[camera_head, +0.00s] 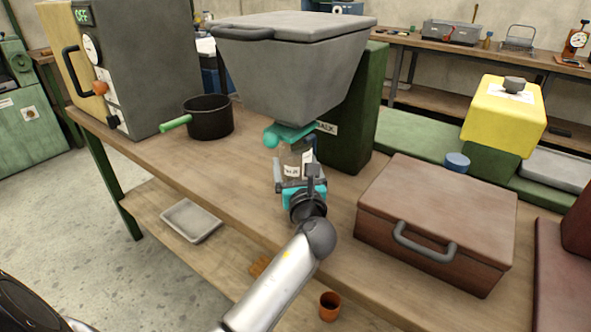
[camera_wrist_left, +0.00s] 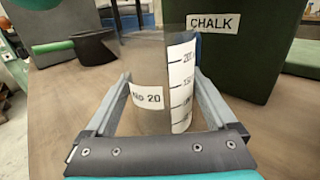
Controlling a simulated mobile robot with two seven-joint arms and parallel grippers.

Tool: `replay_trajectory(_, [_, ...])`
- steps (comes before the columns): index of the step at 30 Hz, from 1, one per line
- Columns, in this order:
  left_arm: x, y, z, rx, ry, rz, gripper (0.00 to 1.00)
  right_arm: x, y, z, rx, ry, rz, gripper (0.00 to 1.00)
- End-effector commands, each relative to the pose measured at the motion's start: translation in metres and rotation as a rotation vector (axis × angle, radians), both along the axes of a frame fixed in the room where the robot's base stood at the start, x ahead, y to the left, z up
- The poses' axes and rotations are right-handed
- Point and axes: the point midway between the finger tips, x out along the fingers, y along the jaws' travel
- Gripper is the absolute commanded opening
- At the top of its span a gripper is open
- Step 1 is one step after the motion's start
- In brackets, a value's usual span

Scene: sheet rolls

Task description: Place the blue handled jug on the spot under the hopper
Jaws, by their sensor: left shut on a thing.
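A see-through jug (camera_head: 297,166) is under the grey hopper (camera_head: 291,75), partly hidden by the hopper's teal outlet (camera_head: 290,133) and my gripper. In the left wrist view the jug (camera_wrist_left: 153,70) looks upright, with a "No 20" label and a measuring scale. My left gripper (camera_head: 296,182) is shut on the jug, with a finger on each side, also in the left wrist view (camera_wrist_left: 155,112). The spot under the hopper is hidden, and I cannot tell whether the jug touches the bench. My right gripper is not in view.
A green block labelled "CHALK" (camera_head: 352,125) stands behind the jug. A black pan with a green handle (camera_head: 209,118) is to the left. A brown case (camera_head: 436,215) is to the right on the workbench (camera_head: 235,185). An orange cup (camera_head: 329,306) is lower down, near my arm.

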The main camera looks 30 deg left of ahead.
Motion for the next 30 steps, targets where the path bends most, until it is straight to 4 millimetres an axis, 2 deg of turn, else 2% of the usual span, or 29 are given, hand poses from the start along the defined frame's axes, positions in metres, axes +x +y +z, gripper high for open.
replay_trajectory(13, [-0.0002, -0.0001, -0.0034, 0.0, 0.0, 0.0, 0.19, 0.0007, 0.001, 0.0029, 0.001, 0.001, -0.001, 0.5])
replay_trajectory(14, [-0.0002, -0.0002, -0.0044, 0.0, 0.001, 0.0, 0.92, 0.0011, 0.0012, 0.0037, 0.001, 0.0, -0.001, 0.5])
replay_trajectory(16, [-0.0002, -0.0002, -0.0039, 0.0, 0.001, 0.0, 0.99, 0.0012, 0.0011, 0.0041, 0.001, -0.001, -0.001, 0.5])
replay_trajectory(28, [-0.0042, -0.0041, -0.0011, -0.001, 0.001, -0.001, 1.0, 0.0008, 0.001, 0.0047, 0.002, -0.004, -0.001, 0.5])
replay_trajectory(30, [-0.0098, -0.009, -0.0015, -0.001, 0.003, -0.002, 1.0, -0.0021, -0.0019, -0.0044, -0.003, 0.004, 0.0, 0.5])
